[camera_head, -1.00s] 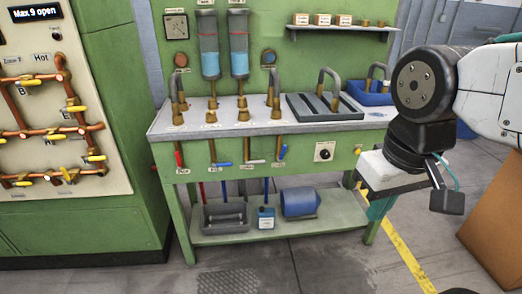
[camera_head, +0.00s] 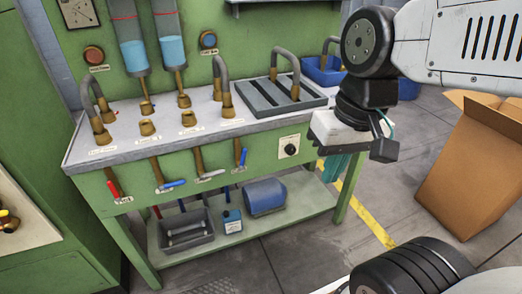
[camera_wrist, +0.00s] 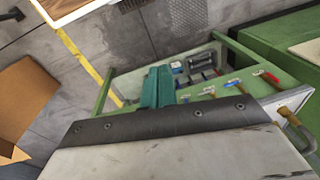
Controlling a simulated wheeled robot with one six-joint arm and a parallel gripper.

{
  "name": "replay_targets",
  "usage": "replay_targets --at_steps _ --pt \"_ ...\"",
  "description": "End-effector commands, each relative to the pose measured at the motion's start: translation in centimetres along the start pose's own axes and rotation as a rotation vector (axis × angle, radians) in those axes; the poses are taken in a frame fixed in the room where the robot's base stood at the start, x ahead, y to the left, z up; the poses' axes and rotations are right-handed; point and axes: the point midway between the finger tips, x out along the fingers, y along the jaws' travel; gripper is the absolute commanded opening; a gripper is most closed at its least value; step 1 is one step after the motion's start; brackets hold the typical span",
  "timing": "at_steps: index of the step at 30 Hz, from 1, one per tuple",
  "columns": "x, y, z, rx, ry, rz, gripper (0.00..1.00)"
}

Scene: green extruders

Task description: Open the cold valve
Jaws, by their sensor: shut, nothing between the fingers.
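A row of brass valves hangs under the front edge of the green bench (camera_head: 262,160). From the left there is a red-handled valve (camera_head: 113,187), a blue-handled valve (camera_head: 173,185), a white-handled valve (camera_head: 210,175) and another blue-handled valve (camera_head: 243,157). Their labels are too small to read, so I cannot tell which is cold. In the wrist view they appear as the red handle (camera_wrist: 271,77), blue handle (camera_wrist: 232,83) and others. My gripper (camera_wrist: 157,88), with teal fingers, is shut and empty, right of the valves and apart from them. Its fingers are partly hidden in the head view.
Below, the shelf holds a grey tray (camera_head: 185,231), a small blue container (camera_head: 231,221) and a blue roll-shaped object (camera_head: 265,197). A black knob (camera_head: 290,150) sits right of the valves. A cardboard box (camera_head: 470,165) stands right. Floor in front is clear.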

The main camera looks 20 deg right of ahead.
Motion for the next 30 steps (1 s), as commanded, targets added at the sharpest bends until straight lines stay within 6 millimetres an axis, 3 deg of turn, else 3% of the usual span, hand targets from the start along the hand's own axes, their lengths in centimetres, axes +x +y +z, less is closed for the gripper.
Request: replay_targets --at_steps 7,13,17,21,25,30 --pt "4.2 -4.3 -6.0 0.512 -0.18 -0.332 0.0" --pt "8.1 -5.1 -13.2 1.059 -0.326 -0.581 0.0" --pt "11.5 -3.4 -18.1 1.446 -0.415 -0.711 0.0" --pt "15.7 -0.2 -22.3 1.842 -0.492 -0.816 0.0" --pt "19.1 2.9 -24.5 2.125 -0.538 -0.877 0.0" --pt "21.6 5.2 -25.6 2.322 -0.565 -0.913 0.0"
